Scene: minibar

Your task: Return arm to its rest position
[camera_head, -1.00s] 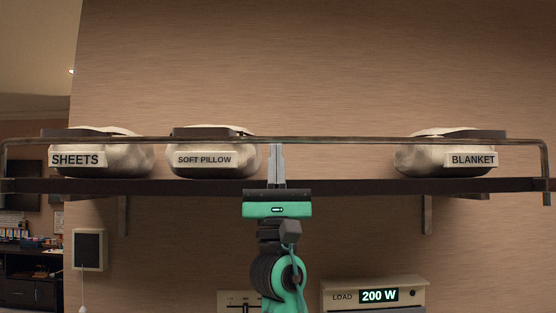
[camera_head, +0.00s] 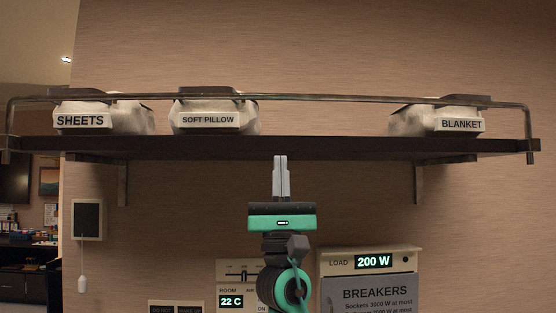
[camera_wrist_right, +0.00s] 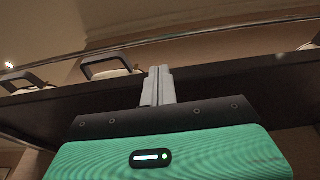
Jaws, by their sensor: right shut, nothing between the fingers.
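My right gripper (camera_head: 281,160) shows in the middle of the head view, pointing up, with its fingers shut and empty. Its fingertips are just under the front edge of the dark shelf (camera_head: 330,147) in that view. In the right wrist view my right gripper (camera_wrist_right: 158,70) is also shut, with the shelf's underside (camera_wrist_right: 230,90) behind it. My left gripper is in neither view.
On the shelf behind a metal rail (camera_head: 330,98) sit bags labelled SHEETS (camera_head: 135,115), SOFT PILLOW (camera_head: 208,120) and BLANKET (camera_head: 461,125). Below are a room control panel (camera_head: 230,283) and a breaker box (camera_head: 375,290). A pull-cord box (camera_head: 88,219) hangs at left. Bare wall lies between.

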